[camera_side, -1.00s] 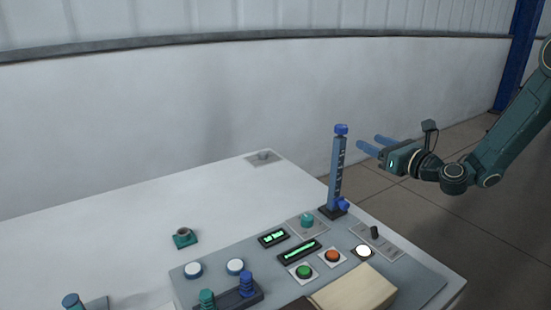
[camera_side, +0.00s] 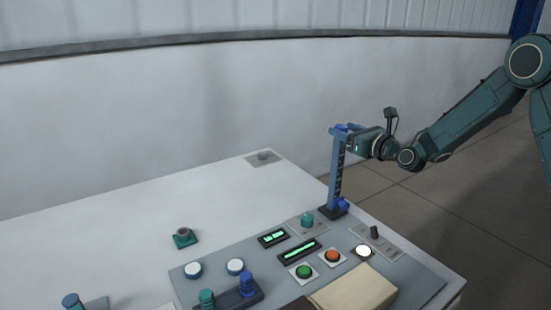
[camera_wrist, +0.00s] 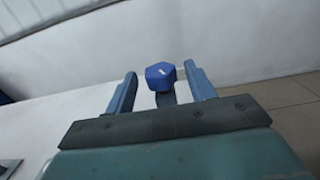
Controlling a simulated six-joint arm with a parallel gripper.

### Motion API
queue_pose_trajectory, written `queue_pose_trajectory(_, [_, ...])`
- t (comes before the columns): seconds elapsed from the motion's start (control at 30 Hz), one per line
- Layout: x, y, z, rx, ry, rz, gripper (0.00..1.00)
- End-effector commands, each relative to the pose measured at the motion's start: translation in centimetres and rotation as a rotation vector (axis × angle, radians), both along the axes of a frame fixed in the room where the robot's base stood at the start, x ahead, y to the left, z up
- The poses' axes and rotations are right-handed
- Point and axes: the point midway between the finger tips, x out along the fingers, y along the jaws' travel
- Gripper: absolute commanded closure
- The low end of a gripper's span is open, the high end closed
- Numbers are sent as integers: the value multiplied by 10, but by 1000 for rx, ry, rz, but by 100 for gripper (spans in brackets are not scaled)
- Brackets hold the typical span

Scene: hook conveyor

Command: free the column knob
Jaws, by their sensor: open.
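A blue column (camera_side: 336,176) stands upright on a dark base at the back right of the panel. A blue knob at its top shows in the wrist view (camera_wrist: 160,74) as a faceted cap with a white mark. A second blue knob (camera_side: 343,203) sits low beside the column's foot. My gripper (camera_side: 343,129) is open at the column's top, coming from the right. In the wrist view its fingers (camera_wrist: 160,69) stand on either side of the top knob, with gaps visible. In the side view the fingers partly hide that knob.
The grey panel (camera_side: 210,285) carries green and orange buttons (camera_side: 332,256), lit displays (camera_side: 299,250), a teal knob (camera_side: 307,221) and a black lever (camera_side: 374,233). A beige box (camera_side: 355,292) lies in front. The white table behind is mostly clear.

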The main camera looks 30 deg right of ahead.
Motion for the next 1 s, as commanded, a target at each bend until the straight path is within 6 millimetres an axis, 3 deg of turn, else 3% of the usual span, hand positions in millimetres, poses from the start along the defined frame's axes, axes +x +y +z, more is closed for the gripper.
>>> queue_pose_trajectory(0.23, [17, 0, 0, 0, 0, 0, 46])
queue_pose_trajectory(0.6, [21, 0, 0, 1, 0, 0, 46])
queue_pose_trajectory(0.63, [20, 0, 0, 1, 0, 0, 48])
queue_pose_trajectory(0.83, [20, 0, 0, 1, 1, 0, 87])
queue_pose_trajectory(1.0, [20, 0, 0, 2, 1, 2, 88])
